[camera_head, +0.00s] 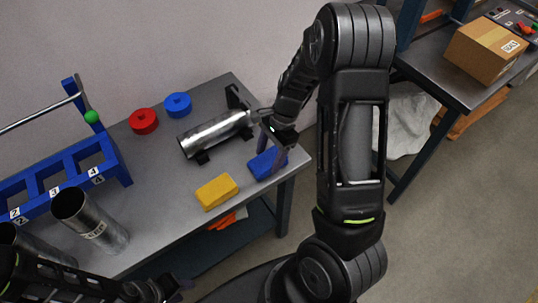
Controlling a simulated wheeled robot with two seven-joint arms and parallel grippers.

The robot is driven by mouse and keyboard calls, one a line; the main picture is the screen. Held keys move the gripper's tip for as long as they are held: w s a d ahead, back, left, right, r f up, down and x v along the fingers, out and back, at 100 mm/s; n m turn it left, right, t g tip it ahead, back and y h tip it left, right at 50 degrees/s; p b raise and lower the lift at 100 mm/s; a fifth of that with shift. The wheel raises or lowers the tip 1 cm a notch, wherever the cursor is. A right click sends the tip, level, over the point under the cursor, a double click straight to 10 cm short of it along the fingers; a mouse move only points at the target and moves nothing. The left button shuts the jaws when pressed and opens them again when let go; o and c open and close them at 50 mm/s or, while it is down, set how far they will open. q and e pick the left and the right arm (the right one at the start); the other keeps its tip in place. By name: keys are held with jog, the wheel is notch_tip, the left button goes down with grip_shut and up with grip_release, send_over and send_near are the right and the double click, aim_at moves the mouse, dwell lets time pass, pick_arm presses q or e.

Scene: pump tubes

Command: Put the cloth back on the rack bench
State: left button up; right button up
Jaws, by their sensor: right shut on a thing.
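A folded blue block-shaped piece (264,164), which looks like the cloth, is at the right end of the rack bench (170,192). My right gripper (270,150) reaches down from above and is shut on it. I cannot tell whether the cloth touches the bench top or is just above it. A similar yellow piece (217,192) lies on the bench near its front edge. My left gripper (178,287) is low in the view, in front of the bench, dark and partly cut off; its jaw opening is unclear.
A metal tube (215,133) lies on supports behind the cloth. Red (143,121) and blue (178,104) discs sit at the back. A blue numbered rack (62,172) and an upright tube (90,222) are left. Another table with a cardboard box (485,50) stands right.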

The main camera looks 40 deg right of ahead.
jog(key=shift+f, duration=0.2)
jog(key=o, duration=1)
jog(key=shift+o, duration=0.2)
jog(key=shift+r, duration=0.1)
jog(key=v, duration=1.2)
